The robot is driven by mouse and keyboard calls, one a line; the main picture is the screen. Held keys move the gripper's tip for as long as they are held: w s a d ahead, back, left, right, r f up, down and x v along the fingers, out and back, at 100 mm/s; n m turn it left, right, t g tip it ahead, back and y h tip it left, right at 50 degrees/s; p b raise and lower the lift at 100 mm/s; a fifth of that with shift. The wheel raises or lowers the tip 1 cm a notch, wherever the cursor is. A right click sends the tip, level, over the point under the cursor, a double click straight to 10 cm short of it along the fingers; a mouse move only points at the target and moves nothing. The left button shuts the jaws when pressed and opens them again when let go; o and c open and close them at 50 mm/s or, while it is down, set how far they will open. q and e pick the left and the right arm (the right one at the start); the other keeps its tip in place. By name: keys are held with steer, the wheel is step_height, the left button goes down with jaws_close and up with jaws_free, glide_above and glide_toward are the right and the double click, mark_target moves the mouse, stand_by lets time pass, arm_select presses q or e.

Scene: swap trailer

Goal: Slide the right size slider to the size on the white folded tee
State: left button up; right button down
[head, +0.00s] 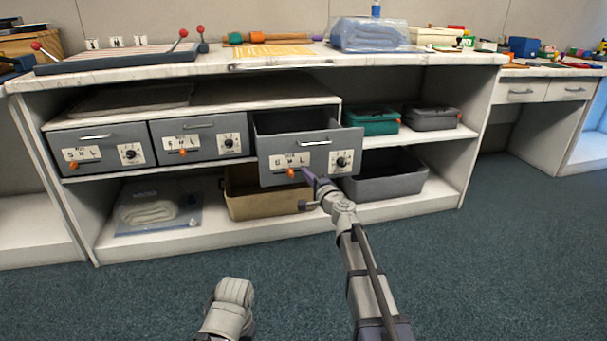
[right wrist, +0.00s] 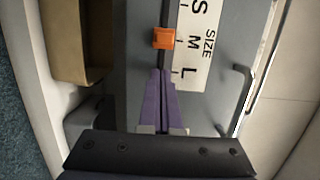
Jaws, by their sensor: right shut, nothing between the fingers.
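The right drawer (head: 275,172) is pulled out and has a white SIZE label (head: 291,160) reading S, M, L, which also shows in the right wrist view (right wrist: 194,72). Its orange slider (head: 291,172) sits in the slot at M; it is also clear in the right wrist view (right wrist: 163,38). My right gripper (right wrist: 164,72) is shut and empty, over the slot on the L side, with a small apparent gap to the slider. A folded white cloth (head: 150,212) lies in a clear bag on the lower shelf; whether it is the tee is unclear, and no size is readable.
Two shut drawers (head: 97,170) (head: 186,158) with their own sliders stand to the left. A tan bin (head: 262,207) and a grey bin (head: 392,185) are below. The floor in front is clear.

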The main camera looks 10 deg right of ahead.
steer(key=a+v, duration=0.2)
steer(key=v, duration=0.7)
steer(key=shift+s+d, duration=0.2)
steer(key=shift+s, duration=0.35)
steer(key=s+a+n+g+y+p, duration=0.3)
steer(key=s+a+n+g+p, duration=0.25)
steer(key=a, duration=0.35)
steer(key=s+a+n+g+y+p, duration=0.2)
steer(key=s+a+n+g+p, duration=0.2)
steer(key=s+a+n, duration=0.45)
steer(key=s+d+f+n+g+h+p, duration=0.1)
steer(key=s+n+g+h+p, duration=0.3)
steer(key=s, duration=0.4)
steer(key=s+f+n+g+h+p, duration=0.1)
steer(key=s+f+g+h+p, duration=0.1)
steer(key=s+g+h+p, duration=0.45)
steer(key=s+d+r+t+p, duration=0.1)
steer(key=s+r+p, duration=0.1)
steer(key=r+p, duration=1.7)
steer(key=s+d+r+t+p, duration=0.1)
steer(key=r+p, duration=1.8)
steer(key=r, duration=0.1)
steer(key=shift+s+d, duration=0.15)
steer(key=shift+s, duration=0.2)
